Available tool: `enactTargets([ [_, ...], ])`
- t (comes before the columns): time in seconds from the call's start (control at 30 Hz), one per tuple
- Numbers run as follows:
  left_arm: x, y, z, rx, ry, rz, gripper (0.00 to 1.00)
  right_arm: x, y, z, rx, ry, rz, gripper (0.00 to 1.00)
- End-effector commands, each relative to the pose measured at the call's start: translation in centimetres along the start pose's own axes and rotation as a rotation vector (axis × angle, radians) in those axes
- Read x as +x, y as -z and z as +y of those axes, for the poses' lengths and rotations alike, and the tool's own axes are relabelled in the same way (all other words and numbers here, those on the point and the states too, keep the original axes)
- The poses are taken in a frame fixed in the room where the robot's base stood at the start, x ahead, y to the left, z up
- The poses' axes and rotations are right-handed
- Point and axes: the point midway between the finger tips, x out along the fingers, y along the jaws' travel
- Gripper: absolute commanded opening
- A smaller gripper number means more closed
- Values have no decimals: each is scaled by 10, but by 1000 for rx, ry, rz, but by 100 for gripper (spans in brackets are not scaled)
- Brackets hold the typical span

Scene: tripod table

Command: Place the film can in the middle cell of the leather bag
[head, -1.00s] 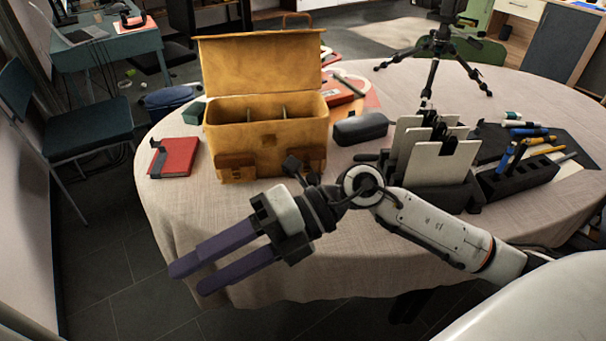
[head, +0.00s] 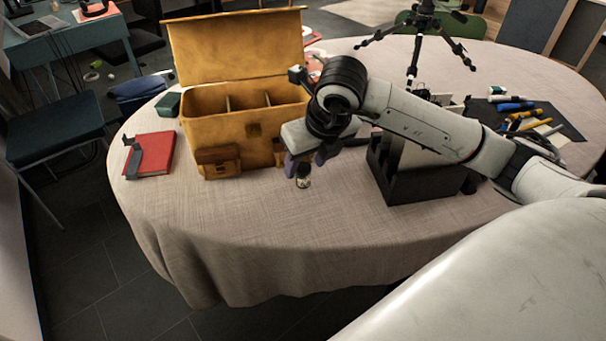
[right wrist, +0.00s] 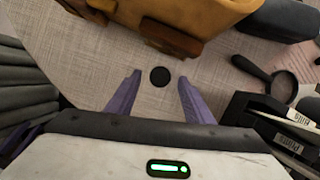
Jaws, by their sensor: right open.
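The film can (head: 303,177) is small, with a dark round lid in the right wrist view (right wrist: 160,76). It stands upright on the tablecloth in front of the leather bag's right corner. My right gripper (head: 305,166) is open, pointing down over the can. In the right wrist view its purple fingertips (right wrist: 159,80) lie on either side of the can, with gaps showing on both sides. The tan leather bag (head: 222,133) stands with its lid raised. Two dividers split its inside into three cells; their floors are hidden. My left gripper is not in view.
A black file holder (head: 410,186) stands right of the can. A magnifying glass (right wrist: 282,86) lies between them. A red book (head: 152,155) lies left of the bag, and a tripod (head: 415,60) stands behind. The table's front is clear.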

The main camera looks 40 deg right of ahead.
Motion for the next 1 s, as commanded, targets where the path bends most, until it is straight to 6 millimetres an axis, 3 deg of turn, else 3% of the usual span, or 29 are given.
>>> enactTargets([
  [0.23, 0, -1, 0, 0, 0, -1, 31, 37, 4, 0, 1, -1, 4, 47],
  [0.57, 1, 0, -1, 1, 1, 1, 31, 44, 3, 0, -1, -2, 2, 47],
  [0.8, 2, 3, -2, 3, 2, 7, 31, 44, 3, 0, -1, -2, 2, 7],
  [0.87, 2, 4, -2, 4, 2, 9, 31, 44, 3, 0, -1, -2, 2, 2],
  [1.0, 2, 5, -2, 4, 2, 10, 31, 44, 3, 0, -1, -2, 2, 2],
])
